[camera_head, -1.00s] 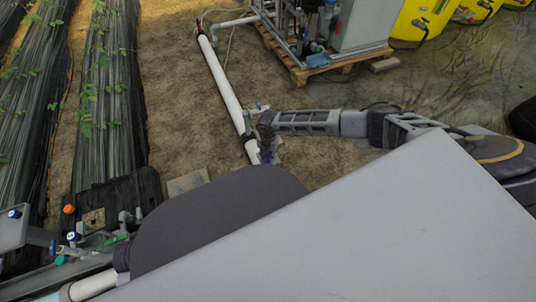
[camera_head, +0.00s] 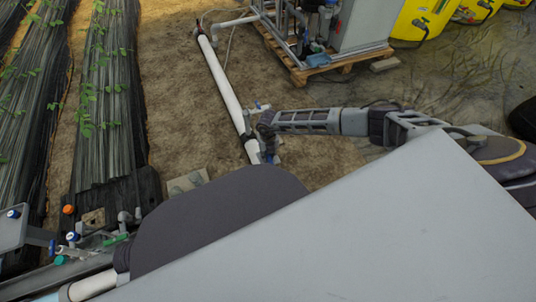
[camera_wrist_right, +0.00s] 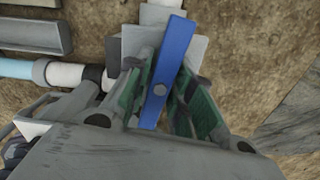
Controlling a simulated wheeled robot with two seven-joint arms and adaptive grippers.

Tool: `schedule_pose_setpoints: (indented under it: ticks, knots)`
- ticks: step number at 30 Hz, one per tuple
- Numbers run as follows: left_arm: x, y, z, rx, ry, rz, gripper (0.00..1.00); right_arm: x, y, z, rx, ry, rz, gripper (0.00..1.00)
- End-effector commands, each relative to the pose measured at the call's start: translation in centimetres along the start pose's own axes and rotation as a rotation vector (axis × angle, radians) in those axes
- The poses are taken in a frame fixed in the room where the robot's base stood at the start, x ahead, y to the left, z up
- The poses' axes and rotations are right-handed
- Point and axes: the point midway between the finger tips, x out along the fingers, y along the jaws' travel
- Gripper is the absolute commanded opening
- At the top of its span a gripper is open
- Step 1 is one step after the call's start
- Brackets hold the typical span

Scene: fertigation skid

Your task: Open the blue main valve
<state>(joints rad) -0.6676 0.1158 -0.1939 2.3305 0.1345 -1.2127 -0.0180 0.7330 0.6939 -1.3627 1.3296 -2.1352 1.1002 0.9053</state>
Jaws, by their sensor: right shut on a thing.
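The blue main valve's handle (camera_wrist_right: 165,62) is a long flat blue lever with a round bolt, seen in the right wrist view. It stands nearly upright in the picture, tilted slightly right at its top. My right gripper (camera_wrist_right: 166,92) is shut on it, with a green-padded finger on either side. In the head view my right gripper (camera_head: 267,140) is at the white pipe (camera_head: 224,84), near its lower visible end. Only a little of the handle shows there, and the valve body is mostly hidden. My left gripper is not in view.
A skid on a wooden pallet (camera_head: 318,70) stands at the top, with yellow tanks (camera_head: 425,15) to its right. Planted rows under black film (camera_head: 105,110) run along the left. Several small valves and fittings sit at lower left. Bare soil surrounds the pipe.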

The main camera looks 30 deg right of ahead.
Motion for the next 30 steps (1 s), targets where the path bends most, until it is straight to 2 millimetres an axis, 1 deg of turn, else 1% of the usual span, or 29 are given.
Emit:
schedule_pose_setpoints:
  ticks: [12,16,22,23,28,30]
  knots:
    - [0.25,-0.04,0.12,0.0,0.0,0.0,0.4,-0.01,0.05,0.04,-0.236,-0.001,0.001,0.01]
    - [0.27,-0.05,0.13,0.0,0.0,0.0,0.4,-0.03,0.06,0.04,-0.267,-0.001,0.001,0.01]
    - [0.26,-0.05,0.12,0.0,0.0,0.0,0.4,-0.04,0.07,0.03,-0.269,-0.001,0.001,0.01]
    - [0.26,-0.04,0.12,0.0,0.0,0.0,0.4,-0.04,0.07,0.03,-0.268,-0.001,0.001,0.26]
    - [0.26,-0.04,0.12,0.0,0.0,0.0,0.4,-0.03,0.05,0.02,-0.267,-0.001,0.001,0.47]
    - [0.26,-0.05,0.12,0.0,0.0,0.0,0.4,-0.02,0.04,0.02,-0.267,-0.001,0.001,0.48]
